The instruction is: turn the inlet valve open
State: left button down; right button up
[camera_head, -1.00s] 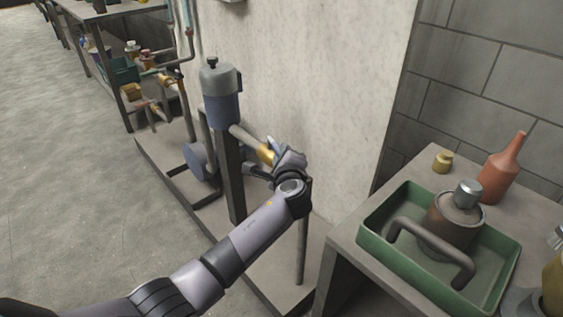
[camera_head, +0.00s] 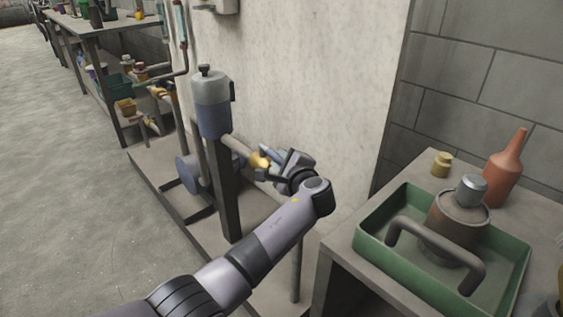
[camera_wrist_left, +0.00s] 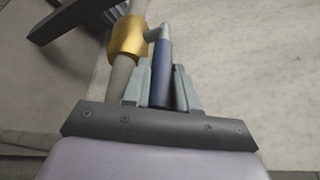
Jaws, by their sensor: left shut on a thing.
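The inlet valve has a brass body (camera_wrist_left: 128,36) on a grey pipe and a blue lever handle (camera_wrist_left: 161,70). In the head view the brass body (camera_head: 259,161) sits at the end of the short pipe that leaves the grey cylinder (camera_head: 211,104). My left gripper (camera_wrist_left: 160,85) is shut on the blue handle, with a finger on each side of it. In the head view my left gripper (camera_head: 273,166) is beside the brass body, and the wrist partly hides the pipe beyond. The handle stands off from the pipe at its grey stem. My right gripper is not in view.
A table at the right bears a green tray (camera_head: 387,268) with a brown canister (camera_head: 458,222), an orange bottle (camera_head: 505,170) and a small brass piece (camera_head: 441,164). A pale wall panel (camera_head: 310,80) stands close behind the valve. Open floor (camera_head: 70,200) lies at the left.

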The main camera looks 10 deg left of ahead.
pick_arm(q)
jog(key=c, duration=1)
grip_release()
jog(key=shift+o, duration=0.2)
jog(key=shift+f, duration=0.1)
